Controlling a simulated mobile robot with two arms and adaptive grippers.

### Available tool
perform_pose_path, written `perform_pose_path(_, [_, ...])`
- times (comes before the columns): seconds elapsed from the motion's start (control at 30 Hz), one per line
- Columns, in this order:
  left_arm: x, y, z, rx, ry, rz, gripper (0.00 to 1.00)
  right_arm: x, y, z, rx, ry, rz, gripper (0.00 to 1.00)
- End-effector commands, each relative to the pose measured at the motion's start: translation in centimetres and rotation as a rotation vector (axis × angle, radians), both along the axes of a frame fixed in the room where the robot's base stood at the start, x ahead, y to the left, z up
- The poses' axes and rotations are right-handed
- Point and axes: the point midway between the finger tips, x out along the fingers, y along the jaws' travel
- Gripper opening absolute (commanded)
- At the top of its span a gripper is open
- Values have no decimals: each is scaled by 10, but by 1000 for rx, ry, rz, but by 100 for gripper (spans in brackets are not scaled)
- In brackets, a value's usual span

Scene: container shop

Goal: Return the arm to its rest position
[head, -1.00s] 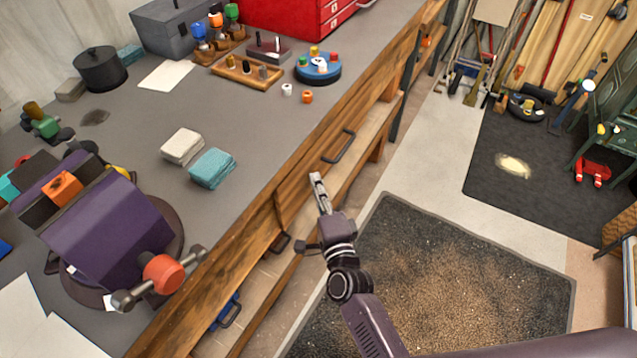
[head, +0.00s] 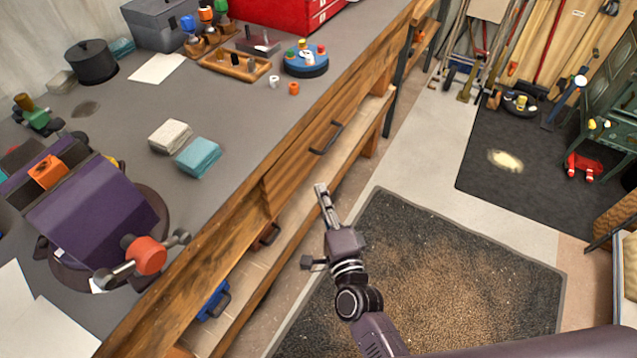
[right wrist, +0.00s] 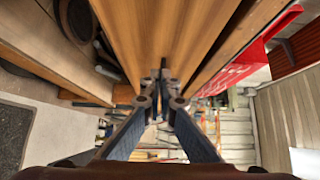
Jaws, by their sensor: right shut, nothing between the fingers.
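My right gripper (head: 321,190) is in the middle of the head view, in front of the wooden workbench drawers. Its fingers are together and hold nothing. It is apart from the drawer front and its dark handle (head: 326,138), which lies just beyond the fingertips in the picture. In the right wrist view the two fingers (right wrist: 163,75) meet near the middle, against a wooden surface (right wrist: 165,35) behind them. My left gripper does not show.
A dark speckled mat (head: 450,270) covers the floor on the right. Garden tools lean at the back right.

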Motion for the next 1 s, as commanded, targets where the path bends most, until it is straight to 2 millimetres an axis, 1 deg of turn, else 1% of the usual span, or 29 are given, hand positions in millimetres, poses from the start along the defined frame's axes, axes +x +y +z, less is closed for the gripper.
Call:
perform_pose_path(0.03, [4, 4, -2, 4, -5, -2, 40, -10, -2, -2, 0, 2, 0, 0])
perform_pose_path(0.1, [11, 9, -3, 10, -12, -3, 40, -22, -5, -2, -2, 3, 1, 0])
perform_pose_path(0.2, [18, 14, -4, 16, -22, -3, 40, -38, -8, -2, -2, 4, 0, 0])
perform_pose_path(0.3, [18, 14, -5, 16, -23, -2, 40, -49, -10, -2, -2, 2, 0, 0])
perform_pose_path(0.43, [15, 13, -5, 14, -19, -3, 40, -56, -11, -1, -1, 1, 0, 0])
perform_pose_path(0.6, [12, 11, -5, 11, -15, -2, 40, -57, -12, 0, -2, 2, 0, 0])
perform_pose_path(0.67, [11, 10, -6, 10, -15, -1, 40, -57, -11, -5, -15, 7, 3, 0])
perform_pose_path(0.77, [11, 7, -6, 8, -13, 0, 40, -61, -9, -33, -87, 46, 23, 0])
perform_pose_path(0.83, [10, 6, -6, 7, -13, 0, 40, -67, -8, -69, -185, 97, 53, 0])
perform_pose_path(0.87, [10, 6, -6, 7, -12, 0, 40, -71, -8, -88, -235, 124, 70, 0])
perform_pose_path(0.9, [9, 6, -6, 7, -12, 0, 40, -78, -9, -115, -312, 162, 98, 0])
perform_pose_path(0.97, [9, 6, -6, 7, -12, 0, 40, -93, -12, -160, -432, 225, 146, 0])
perform_pose_path(1.0, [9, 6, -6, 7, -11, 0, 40, -104, -16, -189, -511, 267, 182, 0])
